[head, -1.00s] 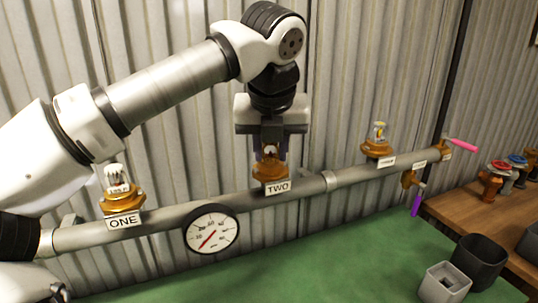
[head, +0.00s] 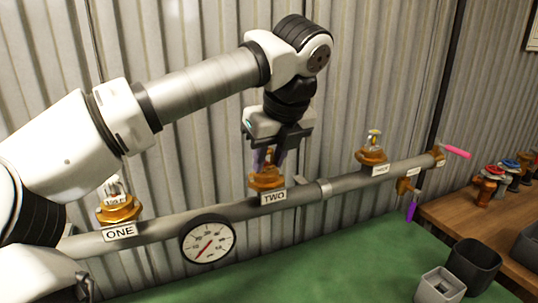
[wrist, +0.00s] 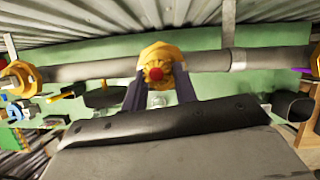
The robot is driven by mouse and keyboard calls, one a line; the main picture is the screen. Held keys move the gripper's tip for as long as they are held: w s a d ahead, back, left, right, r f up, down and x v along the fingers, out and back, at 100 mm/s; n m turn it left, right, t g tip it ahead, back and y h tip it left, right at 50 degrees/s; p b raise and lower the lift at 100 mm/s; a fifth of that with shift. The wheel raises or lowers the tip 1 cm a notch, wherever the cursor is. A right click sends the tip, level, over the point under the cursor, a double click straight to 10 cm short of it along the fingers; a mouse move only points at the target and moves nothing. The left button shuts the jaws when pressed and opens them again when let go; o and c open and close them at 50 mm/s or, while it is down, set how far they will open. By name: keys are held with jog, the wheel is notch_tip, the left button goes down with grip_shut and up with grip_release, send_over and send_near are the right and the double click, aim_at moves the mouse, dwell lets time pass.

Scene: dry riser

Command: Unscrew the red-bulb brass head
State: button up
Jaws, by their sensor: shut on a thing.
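The red-bulb brass head (wrist: 155,73) sits at outlet TWO on the grey pipe, and its red bulb shows between my fingers in the wrist view. In the head view its brass base (head: 267,180) shows above the TWO label, with its upper part hidden by my fingers. My gripper (head: 268,160) comes down from above, tilted, and is shut on this head; it also shows in the wrist view (wrist: 158,88). The head still stands at its outlet.
Brass heads stand at outlet ONE (head: 118,205) and at the third outlet (head: 372,153). A round gauge (head: 208,240) hangs below the pipe. A pink-handled valve (head: 456,152) and a purple lever (head: 411,211) are at the right end. Bins (head: 472,265) and several valves on a wooden bench (head: 450,208) stand right.

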jog(key=n, duration=0.1)
jog(key=n+y+p, duration=0.1)
jog(key=n, duration=0.1)
jog(key=shift+w+d+r+g, duration=0.1)
jog(key=shift+d+r+g, duration=0.1)
jog(key=shift+g, duration=0.2)
jog(key=n, duration=0.1)
jog(key=n+g, duration=0.1)
jog(key=shift+w+f+n+y+p, duration=0.1)
jog(key=shift+f+n+y+p, duration=0.1)
jog(key=shift+n+y+p, duration=0.15)
jog(key=o, duration=1.1)
jog(key=shift+c, duration=0.2)
